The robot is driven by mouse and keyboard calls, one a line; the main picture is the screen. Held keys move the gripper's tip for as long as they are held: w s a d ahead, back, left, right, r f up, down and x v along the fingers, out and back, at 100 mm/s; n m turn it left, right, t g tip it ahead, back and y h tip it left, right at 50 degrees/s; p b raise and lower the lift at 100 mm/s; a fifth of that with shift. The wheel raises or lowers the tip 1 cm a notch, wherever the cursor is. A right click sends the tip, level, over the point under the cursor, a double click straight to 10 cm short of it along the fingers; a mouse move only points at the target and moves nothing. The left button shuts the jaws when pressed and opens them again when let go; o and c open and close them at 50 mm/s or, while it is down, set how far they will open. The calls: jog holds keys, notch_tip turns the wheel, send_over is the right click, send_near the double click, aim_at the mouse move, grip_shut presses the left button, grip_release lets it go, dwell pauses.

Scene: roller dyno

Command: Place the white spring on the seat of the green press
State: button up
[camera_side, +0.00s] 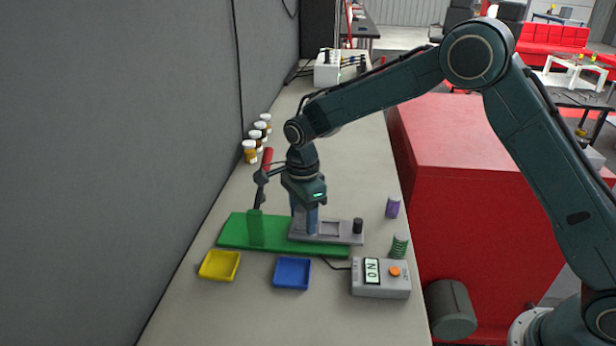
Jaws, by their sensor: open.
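The green press has a flat green base (232,232), an upright green post (256,229) and a red-tipped lever (267,159) at its left. A grey plate (340,238) with a square recess (331,229) and a black knob (357,226) lies on the base's right part. My gripper (307,214) points down over the plate's left end; its fingertips are hard to make out against the grey-blue upright there. It is open. I cannot make out a white spring; the gripper and wrist hide part of the press. The seat is not clearly visible.
A green spring (400,246) and a purple spring (393,207) stand at right. A grey box (381,279) with an orange button, a blue tray (292,274) and a yellow tray (220,265) are in front. Several white-capped jars (250,152) line the wall.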

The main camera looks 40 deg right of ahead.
jog(key=shift+r, duration=0.1)
notch_tip(320, 180, up, 12)
dwell(0.8)
dwell(0.4)
jog(key=s+d+r+n+t, duration=0.1)
jog(key=s+d+r+n, duration=0.4)
jog(key=s, duration=0.3)
jog(key=s+d+r+n+t, duration=0.2)
jog(key=s+d+r+n, duration=0.15)
jog(key=s+r, duration=0.35)
jog(key=s+d+f+n+t, duration=0.1)
jog(key=s+d+f+n, duration=0.1)
jog(key=s+n, duration=0.3)
jog(key=s+d+f+n+t, duration=0.1)
jog(key=s+n, duration=0.4)
jog(key=s, duration=0.8)
jog(key=shift+d+f+n+t, duration=0.3)
jog(key=shift+d+f+n, duration=0.05)
jog(key=shift+d+f, duration=0.2)
